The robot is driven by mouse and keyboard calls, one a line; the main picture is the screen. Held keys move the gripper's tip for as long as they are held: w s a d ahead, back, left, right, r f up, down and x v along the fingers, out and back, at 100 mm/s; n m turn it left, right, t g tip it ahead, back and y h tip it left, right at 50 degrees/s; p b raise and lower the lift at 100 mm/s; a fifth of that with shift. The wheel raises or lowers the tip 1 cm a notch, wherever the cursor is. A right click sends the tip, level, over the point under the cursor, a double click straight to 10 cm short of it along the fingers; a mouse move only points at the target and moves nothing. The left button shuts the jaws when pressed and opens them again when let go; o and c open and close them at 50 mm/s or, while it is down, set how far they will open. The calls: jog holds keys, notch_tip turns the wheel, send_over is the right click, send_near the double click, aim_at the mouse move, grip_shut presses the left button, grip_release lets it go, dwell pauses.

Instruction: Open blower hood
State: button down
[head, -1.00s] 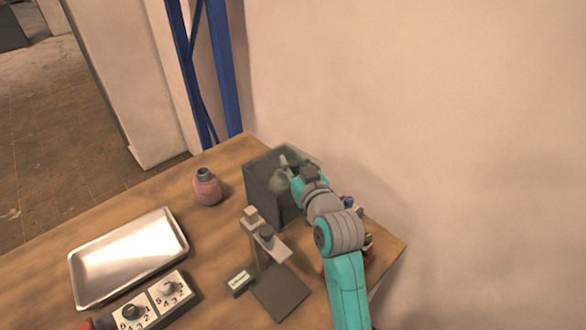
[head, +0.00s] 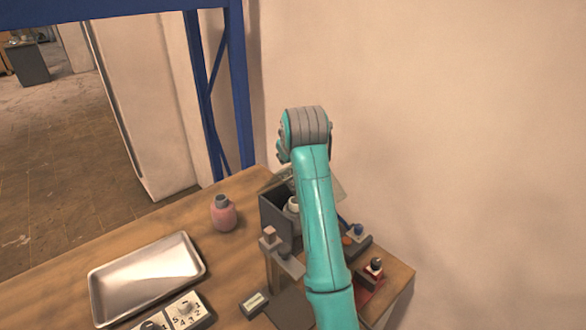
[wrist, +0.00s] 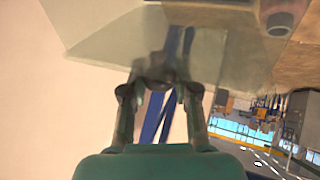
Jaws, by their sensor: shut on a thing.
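The blower hood is a clear, see-through cover on a dark grey box (head: 272,213) at the back right of the table. In the head view its clear panel (head: 337,187) shows tilted up beside my arm, partly hidden by it. In the wrist view the clear panel (wrist: 105,40) spans the top. My gripper (wrist: 158,88) has a finger on each side of a small dark handle (wrist: 158,76) at the panel's edge and is shut on it. In the head view my arm hides the fingers. A pale rounded part (head: 292,207) shows inside the box.
A pink bottle (head: 223,215) stands left of the box. A metal tray (head: 145,277) and a dial panel (head: 185,310) lie at the left front. A post-like stand (head: 283,268) and a red-based knob switch (head: 375,268) are near the arm. The wall is close behind.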

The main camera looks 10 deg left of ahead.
jog(key=w+a+g+h, duration=0.2)
jog(key=w+a, duration=0.2)
jog(key=a, duration=0.2)
jog(key=shift+w+r+n, duration=0.2)
jog(key=shift+w+n, duration=0.1)
jog(key=shift+n, duration=0.1)
jog(key=shift+a, duration=0.1)
jog(key=shift+f, duration=0.1)
jog(key=c, duration=0.9)
grip_release()
jog(key=shift+a, duration=0.1)
jog(key=shift+r, duration=0.2)
